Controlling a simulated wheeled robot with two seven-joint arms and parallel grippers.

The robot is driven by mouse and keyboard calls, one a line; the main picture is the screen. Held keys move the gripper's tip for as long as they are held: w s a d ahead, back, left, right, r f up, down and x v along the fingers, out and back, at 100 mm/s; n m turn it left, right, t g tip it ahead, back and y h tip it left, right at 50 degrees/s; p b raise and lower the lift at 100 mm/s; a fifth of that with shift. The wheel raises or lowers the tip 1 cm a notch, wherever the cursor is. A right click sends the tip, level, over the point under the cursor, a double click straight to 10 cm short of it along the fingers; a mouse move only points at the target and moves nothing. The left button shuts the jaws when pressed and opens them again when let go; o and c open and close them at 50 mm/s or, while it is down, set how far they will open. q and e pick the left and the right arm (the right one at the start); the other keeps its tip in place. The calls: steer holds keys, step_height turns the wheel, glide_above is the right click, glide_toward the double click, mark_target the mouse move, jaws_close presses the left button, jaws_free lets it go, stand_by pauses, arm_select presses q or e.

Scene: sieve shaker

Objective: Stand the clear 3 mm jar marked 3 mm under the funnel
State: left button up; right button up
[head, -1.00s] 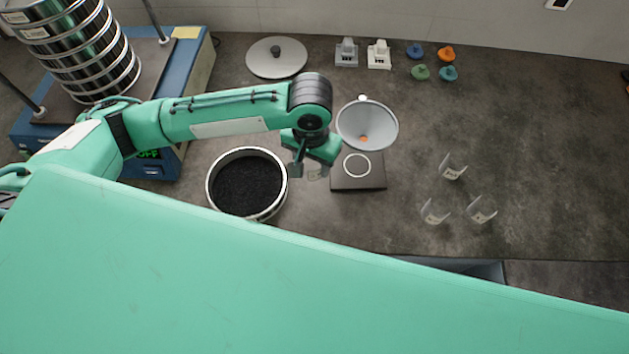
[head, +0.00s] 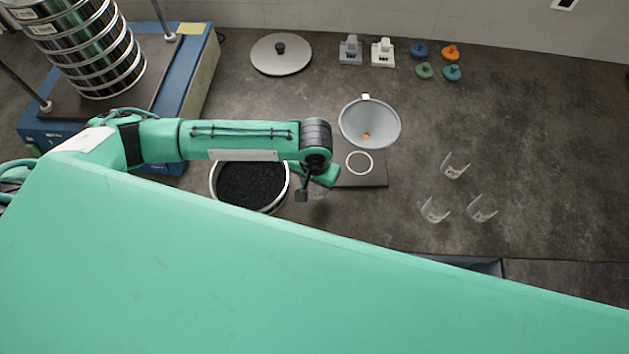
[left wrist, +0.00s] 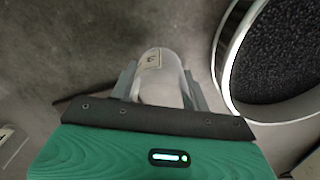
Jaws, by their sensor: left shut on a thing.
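My left gripper (head: 314,192) is shut on a clear jar, held between the black sieve pan and the funnel stand. In the left wrist view, the jar (left wrist: 162,80) sits between the two fingers (left wrist: 160,88) with a pale label facing the camera; its print is too small to read. In the head view the jar is mostly hidden by the gripper. The grey funnel (head: 369,124) has an orange spot at its middle. In front of it is a dark base plate (head: 375,178) with a white ring, partly covered by my gripper. My right gripper is not in view.
A round pan of black grains (head: 250,188) is close left of the gripper. Three clear jars (head: 454,167) stand at right. A sieve stack (head: 95,55) on a blue shaker is at left. A grey lid (head: 281,54), two small blocks and several coloured knobs lie at the back.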

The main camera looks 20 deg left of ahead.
arm_select(q)
steer(key=o, duration=0.6)
steer(key=shift+f, duration=0.1)
steer(key=o, duration=0.4)
